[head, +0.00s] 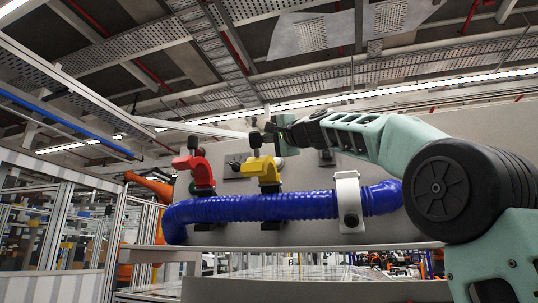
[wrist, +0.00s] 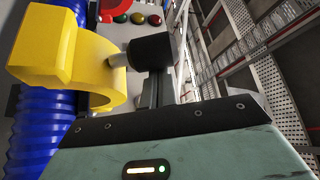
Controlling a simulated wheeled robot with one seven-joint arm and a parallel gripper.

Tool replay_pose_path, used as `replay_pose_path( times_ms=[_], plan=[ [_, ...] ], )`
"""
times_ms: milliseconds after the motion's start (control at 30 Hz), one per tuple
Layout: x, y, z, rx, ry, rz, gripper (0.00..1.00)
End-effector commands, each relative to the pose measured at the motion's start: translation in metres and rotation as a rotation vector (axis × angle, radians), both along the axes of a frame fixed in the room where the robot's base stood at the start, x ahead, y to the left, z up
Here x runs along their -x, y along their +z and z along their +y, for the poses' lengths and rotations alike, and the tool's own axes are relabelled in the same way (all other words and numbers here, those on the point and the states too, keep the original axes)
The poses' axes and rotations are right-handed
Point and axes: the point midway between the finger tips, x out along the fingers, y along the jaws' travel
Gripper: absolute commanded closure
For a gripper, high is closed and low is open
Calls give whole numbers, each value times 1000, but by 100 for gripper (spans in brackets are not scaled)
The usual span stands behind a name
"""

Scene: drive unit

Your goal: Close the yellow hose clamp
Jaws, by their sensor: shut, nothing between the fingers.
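The yellow hose clamp (head: 266,169) stands up above the blue hose (head: 285,207) in the head view, with a black knob (head: 255,140) at its top. In the wrist view the clamp's curved yellow part (wrist: 75,58) fills the upper left, and the black knob (wrist: 152,52) sticks out from it on a metal pin. My gripper (head: 274,128) is shut and empty, just right of the knob and near the clamp's top. In the wrist view my dark fingers (wrist: 160,92) lie beside and partly behind the knob; I cannot tell whether they touch it.
A red clamp (head: 203,173) stands on the hose to the left. A white clamp (head: 349,201) wraps around the hose to the right. A grey panel (head: 310,177) rises behind the hose. Red and green buttons (wrist: 130,18) show near the clamp in the wrist view.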

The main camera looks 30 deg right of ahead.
Motion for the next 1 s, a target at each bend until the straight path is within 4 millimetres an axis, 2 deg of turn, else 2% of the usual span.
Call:
replay_pose_path(
  times_ms=[33,667,867,1000],
  plan=[
    [2,-17,3,24,1,-20,100],
    [18,-76,23,343,-2,-270,100],
    [20,-100,25,462,-2,-364,100],
    [21,-120,27,460,-1,-358,100]
  ],
)
